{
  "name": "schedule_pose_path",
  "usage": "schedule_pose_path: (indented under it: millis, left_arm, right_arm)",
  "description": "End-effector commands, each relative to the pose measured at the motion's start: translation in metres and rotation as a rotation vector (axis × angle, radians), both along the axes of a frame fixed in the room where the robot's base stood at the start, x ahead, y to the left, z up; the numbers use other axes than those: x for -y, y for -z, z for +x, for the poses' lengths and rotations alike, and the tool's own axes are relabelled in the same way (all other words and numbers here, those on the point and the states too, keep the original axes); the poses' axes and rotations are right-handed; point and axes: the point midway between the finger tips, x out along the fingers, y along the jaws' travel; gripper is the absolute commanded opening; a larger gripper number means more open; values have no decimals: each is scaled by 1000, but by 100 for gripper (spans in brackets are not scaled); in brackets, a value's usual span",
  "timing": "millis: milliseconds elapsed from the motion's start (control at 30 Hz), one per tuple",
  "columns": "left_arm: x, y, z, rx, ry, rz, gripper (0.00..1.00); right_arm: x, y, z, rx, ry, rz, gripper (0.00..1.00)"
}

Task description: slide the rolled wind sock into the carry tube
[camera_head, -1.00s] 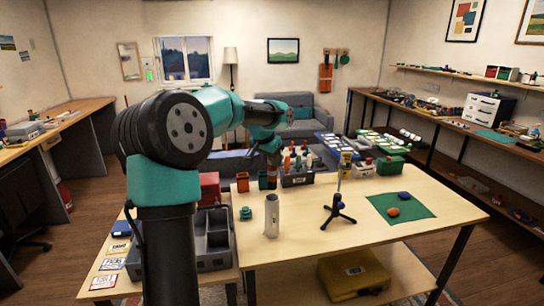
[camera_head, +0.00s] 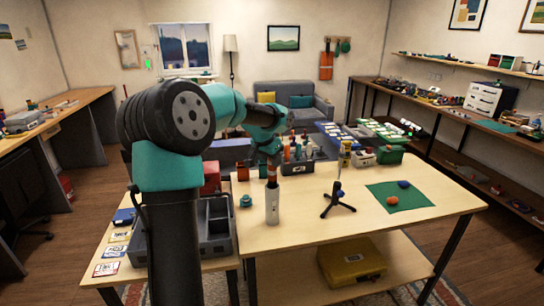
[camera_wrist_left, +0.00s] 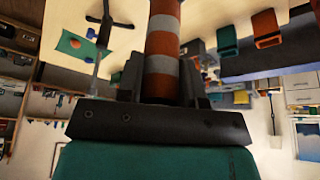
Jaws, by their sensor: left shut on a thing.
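The rolled wind sock, striped orange and white (camera_wrist_left: 162,43), is held between the fingers of my left gripper (camera_wrist_left: 160,92) in the left wrist view. In the head view my left gripper (camera_head: 271,166) is above the carry tube, with the orange sock (camera_head: 272,177) hanging below it. The pale carry tube (camera_head: 272,207) stands upright on the light wooden table (camera_head: 300,228). The sock's lower end lines up with the tube's mouth; I cannot tell whether it is inside. My right gripper is not in view.
A teal round piece (camera_head: 245,201) stands left of the tube. A black tripod stand (camera_head: 337,205) is to its right, then a green mat (camera_head: 400,203) with small orange and blue items. A grey compartment tray (camera_head: 215,235) lies at left. Bottles and bins line the back.

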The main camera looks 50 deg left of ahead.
Motion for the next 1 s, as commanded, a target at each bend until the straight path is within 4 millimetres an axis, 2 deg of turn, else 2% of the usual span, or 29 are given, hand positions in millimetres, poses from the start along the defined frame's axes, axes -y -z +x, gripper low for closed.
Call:
schedule_pose_path:
  millis: [1000]
  left_arm:
    - [0,43,0,1,0,0,11]
  right_arm:
    - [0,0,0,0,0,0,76]
